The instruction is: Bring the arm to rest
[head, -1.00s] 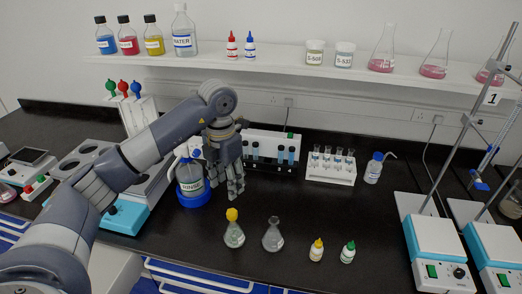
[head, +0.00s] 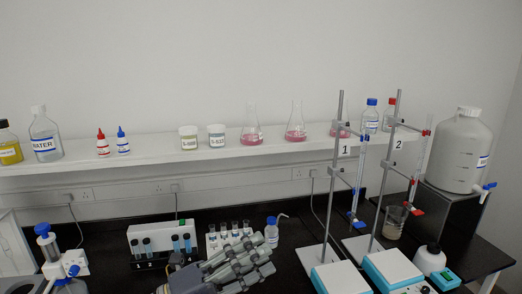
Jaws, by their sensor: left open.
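My left gripper (head: 240,266) shows at the bottom middle of the head view, with its grey fingers pointing right. It is open and nothing shows between its fingers. It is in front of the rack of small vials (head: 229,236) and hides part of the bench there. The rest of my left arm is mostly below the picture edge. My right gripper is not in view.
A white block with tubes (head: 160,247) stands left of the gripper, and a small wash bottle (head: 271,233) right behind it. Two burette stands (head: 330,200) (head: 385,180) with stirrers are at right. A bottle-top dispenser (head: 58,255) is at left. A shelf (head: 160,150) runs above.

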